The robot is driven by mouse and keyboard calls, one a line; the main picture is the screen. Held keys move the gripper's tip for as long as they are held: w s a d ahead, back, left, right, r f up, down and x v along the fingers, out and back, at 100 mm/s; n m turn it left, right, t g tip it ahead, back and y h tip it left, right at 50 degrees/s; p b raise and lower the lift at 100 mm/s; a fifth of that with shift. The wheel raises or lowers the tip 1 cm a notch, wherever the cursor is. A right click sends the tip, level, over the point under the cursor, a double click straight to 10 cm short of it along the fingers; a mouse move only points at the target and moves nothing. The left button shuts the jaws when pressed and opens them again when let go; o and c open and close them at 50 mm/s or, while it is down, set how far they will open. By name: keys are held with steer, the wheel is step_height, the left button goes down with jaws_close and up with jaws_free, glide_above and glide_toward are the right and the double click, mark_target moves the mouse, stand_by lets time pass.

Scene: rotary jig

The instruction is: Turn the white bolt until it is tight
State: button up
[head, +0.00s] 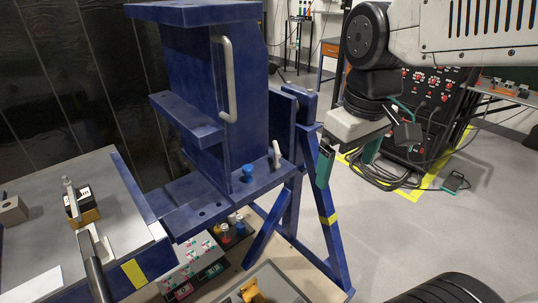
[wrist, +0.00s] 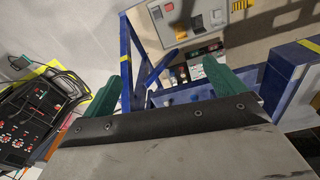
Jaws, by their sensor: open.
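A small white bolt (head: 277,154) with an upright, slightly bent shape stands on the blue rotary jig (head: 197,150), near the right end of its lower ledge. A blue knob (head: 248,173) stands to its left on the same ledge. My gripper (head: 347,160) is to the right of the jig, its green fingers pointing down, apart from the bolt and empty. In the wrist view the two green fingers (wrist: 166,68) are spread wide with nothing between them. I cannot make out the white bolt in the wrist view.
A grey-topped table (head: 120,205) with small parts and a clamp stands at left. The jig's blue stand (head: 328,225) has slanted legs close below my gripper. A control panel (head: 187,268) sits under the jig.

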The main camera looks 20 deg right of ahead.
steer(key=w+a+f+n, duration=0.15)
steer(key=w+n, duration=0.35)
steer(key=w, duration=0.8)
steer(key=n+g, duration=0.1)
steer(key=n, duration=0.4)
glide_above(276, 164)
steer(key=f, duration=0.6)
steer(key=shift+d+f, duration=0.2)
steer(key=shift+f, duration=0.1)
steer(key=shift+w+f+n, duration=0.25)
steer(key=shift+f+n, duration=0.05)
step_height(276, 164, down, 8)
steer(key=shift+w+r, duration=0.1)
steer(key=shift+r, duration=0.1)
steer(key=c, duration=0.8)
